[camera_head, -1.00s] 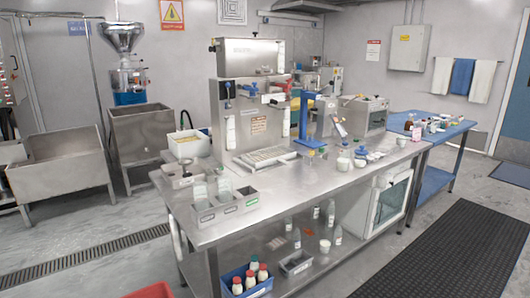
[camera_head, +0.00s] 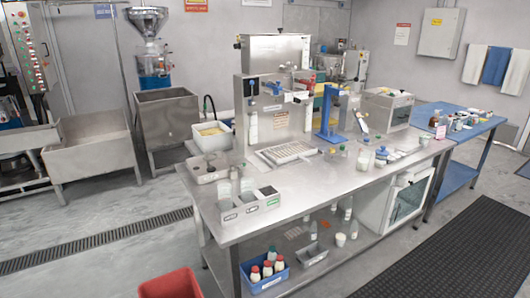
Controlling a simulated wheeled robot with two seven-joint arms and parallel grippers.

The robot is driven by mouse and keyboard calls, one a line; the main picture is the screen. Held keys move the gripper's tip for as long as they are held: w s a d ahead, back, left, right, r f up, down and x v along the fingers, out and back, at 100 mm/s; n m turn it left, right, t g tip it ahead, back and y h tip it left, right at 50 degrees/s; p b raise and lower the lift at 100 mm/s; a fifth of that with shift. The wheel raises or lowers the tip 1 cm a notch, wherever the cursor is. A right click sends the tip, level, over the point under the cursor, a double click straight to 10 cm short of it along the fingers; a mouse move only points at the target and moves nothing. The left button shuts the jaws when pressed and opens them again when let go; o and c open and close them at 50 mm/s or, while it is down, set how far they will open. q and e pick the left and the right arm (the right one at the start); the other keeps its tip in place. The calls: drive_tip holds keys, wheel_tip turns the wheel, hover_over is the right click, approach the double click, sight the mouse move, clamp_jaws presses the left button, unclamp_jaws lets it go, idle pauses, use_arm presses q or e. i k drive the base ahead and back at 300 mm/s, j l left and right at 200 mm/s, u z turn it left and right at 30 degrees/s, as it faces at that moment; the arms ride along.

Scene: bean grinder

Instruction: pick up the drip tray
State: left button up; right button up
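The drip tray (camera_head: 287,153) is a flat, slotted metal tray. It lies on the steel workbench (camera_head: 300,200) at the foot of the tall steel machine (camera_head: 273,95). A blue stand (camera_head: 329,120) stands just to its right. Nothing covers the tray in this view. Neither of my grippers shows in the head view.
A divided steel caddy (camera_head: 248,205) with bottles stands at the bench's front left. Small cups and jars (camera_head: 382,155) stand to the right. A red bin (camera_head: 170,284) and a black floor mat (camera_head: 450,255) are on the floor. The bench middle is clear.

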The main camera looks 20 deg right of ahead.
sight(280, 155)
drive_tip(key=i+l+u, duration=0.2)
drive_tip(key=l+u, duration=0.2)
drive_tip(key=l, duration=0.45)
drive_tip(key=l+u, duration=0.4)
drive_tip(key=l, duration=0.45)
drive_tip(key=i, duration=0.05)
